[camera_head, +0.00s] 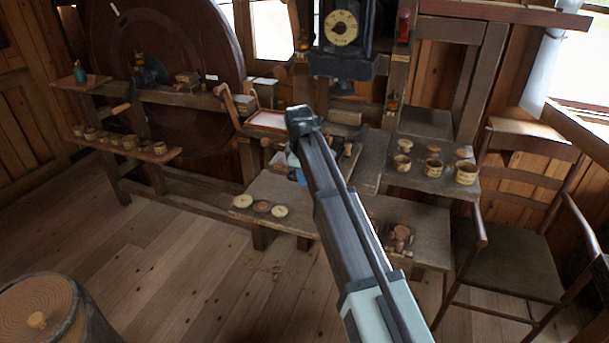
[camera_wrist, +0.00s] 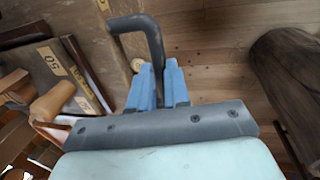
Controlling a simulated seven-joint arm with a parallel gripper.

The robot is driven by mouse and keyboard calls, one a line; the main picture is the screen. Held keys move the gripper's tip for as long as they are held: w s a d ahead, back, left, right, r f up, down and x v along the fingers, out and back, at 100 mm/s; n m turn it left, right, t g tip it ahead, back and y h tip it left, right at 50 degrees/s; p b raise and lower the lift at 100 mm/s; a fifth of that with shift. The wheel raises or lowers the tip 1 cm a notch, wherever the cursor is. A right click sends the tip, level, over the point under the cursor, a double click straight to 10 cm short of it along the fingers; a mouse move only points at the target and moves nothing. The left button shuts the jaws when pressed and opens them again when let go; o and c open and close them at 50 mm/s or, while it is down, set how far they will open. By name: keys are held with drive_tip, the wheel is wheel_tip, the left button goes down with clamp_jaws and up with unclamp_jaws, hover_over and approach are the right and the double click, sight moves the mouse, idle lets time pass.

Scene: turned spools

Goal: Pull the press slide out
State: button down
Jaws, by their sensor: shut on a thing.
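In the wrist view, my gripper (camera_wrist: 160,82) has its two blue fingers closed around one leg of a dark grey bent bar handle (camera_wrist: 140,23). I take this as the handle of the press slide; the slide's body is not clear in either view. In the head view, my arm crosses the middle of the bench and hides most of the gripper and the handle. Only a bit of blue finger (camera_head: 300,177) shows at the left of the arm. A dark press with a round cream dial (camera_head: 342,29) stands at the back of the bench.
Pale discs (camera_head: 261,207) lie on the low bench left of my arm. Turned cups (camera_head: 433,168) stand on the right shelf, and small spools on the left shelf (camera_head: 150,155). A chair (camera_head: 515,262) stands at right.

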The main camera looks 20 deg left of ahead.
drive_tip(key=c, duration=1.1)
unclamp_jaws()
drive_tip(key=shift+r, duration=0.1)
wheel_tip(320, 180, up, 13)
drive_tip(key=s, duration=0.2)
drive_tip(key=shift+s+r, duration=0.2)
drive_tip(key=shift+s, duration=0.05)
